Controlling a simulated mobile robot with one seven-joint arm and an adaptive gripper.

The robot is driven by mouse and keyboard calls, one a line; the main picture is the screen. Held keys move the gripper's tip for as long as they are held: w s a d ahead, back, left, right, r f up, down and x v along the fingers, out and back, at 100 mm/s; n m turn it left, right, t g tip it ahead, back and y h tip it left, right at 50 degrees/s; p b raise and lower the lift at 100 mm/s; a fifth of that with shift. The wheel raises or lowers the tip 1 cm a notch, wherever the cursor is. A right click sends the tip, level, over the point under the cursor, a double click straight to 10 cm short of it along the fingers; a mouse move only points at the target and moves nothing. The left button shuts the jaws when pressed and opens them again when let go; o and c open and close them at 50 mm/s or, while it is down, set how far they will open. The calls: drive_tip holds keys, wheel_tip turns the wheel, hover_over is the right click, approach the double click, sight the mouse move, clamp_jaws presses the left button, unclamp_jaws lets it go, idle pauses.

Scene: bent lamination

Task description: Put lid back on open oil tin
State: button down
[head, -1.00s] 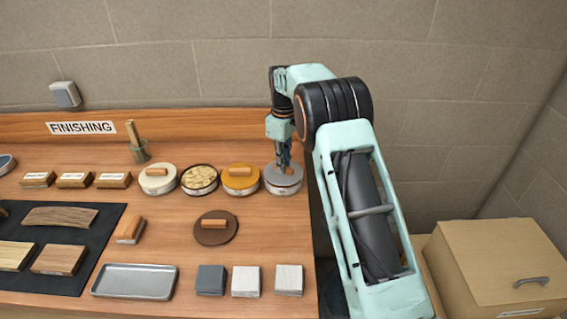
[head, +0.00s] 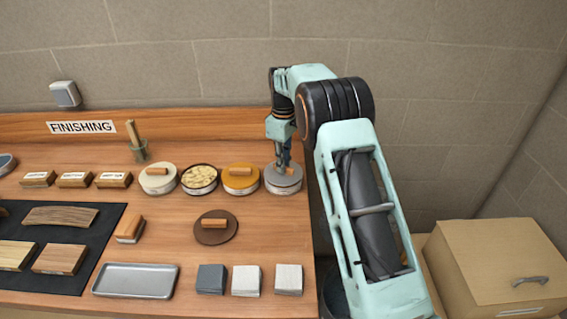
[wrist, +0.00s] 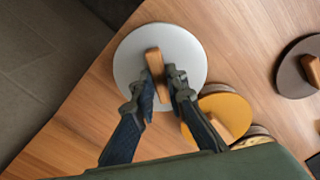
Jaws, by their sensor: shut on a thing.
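The open oil tin (head: 199,180) stands in the row at the back of the bench, its pale contents showing. A dark brown lid (head: 216,236) with a wooden handle lies flat on the bench in front of it. It also shows in the wrist view (wrist: 292,80). My gripper (head: 283,167) is over the rightmost tin, which has a grey lid (head: 291,181). In the wrist view my gripper (wrist: 163,82) is shut on the wooden handle of this grey lid (wrist: 185,45). The grey lid appears seated on its tin; any gap is too small to tell.
A mustard-lidded tin (head: 240,182) stands between the open tin and the grey-lidded one. A cream-lidded tin (head: 157,182) is left of the open tin. Sanding pads (head: 246,281) and a metal tray (head: 135,281) lie in front. The bench's right edge is close to the grey-lidded tin.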

idle(0.3)
drive_tip(key=c, duration=1.8)
unclamp_jaws()
drive_tip(key=shift+c, duration=0.2)
drive_tip(key=shift+o, duration=0.4)
drive_tip(key=o, duration=0.4)
drive_tip(key=shift+r, duration=0.15)
drive_tip(key=shift+r+p, duration=2.5)
drive_tip(key=shift+r, duration=0.9)
clamp_jaws()
